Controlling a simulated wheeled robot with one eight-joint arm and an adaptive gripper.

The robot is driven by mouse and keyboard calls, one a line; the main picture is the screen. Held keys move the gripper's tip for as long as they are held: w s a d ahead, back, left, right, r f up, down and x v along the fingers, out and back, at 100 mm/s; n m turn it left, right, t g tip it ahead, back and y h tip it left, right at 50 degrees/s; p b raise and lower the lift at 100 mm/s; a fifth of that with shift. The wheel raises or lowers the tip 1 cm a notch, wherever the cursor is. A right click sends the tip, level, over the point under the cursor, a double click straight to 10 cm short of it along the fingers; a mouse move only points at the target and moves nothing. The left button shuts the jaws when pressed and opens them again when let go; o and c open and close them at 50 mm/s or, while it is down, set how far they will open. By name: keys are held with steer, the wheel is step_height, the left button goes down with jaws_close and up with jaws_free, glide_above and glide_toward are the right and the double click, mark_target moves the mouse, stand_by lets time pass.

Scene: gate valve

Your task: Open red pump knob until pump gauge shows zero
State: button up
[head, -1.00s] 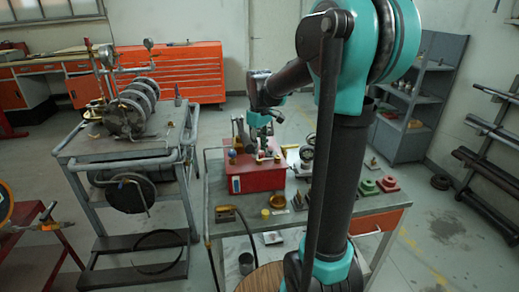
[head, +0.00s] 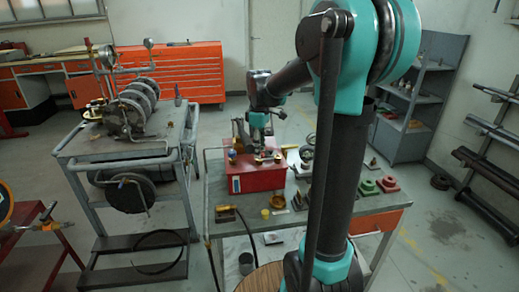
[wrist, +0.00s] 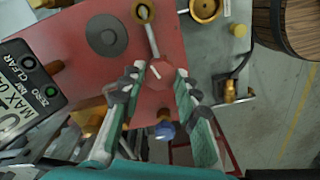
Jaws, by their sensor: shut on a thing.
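The red pump box (head: 258,182) stands on the grey bench; its red top also fills the middle of the wrist view (wrist: 95,50). A small red knob (wrist: 163,76) sits between the fingertips of my gripper (wrist: 161,72), which is shut on it. In the head view my gripper (head: 257,145) points down over the box top, and the knob is too small to make out.
A brass cup (wrist: 205,8) and a brass fitting (wrist: 232,92) lie beside the box. A wooden barrel (wrist: 290,25) stands at the upper right of the wrist view. A cart (head: 125,145) with machinery stands left.

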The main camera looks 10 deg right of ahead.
steer(key=o, duration=1.2)
steer(key=shift+c, duration=0.2)
steer(key=shift+r, duration=0.1)
step_height(320, 180, up, 12)
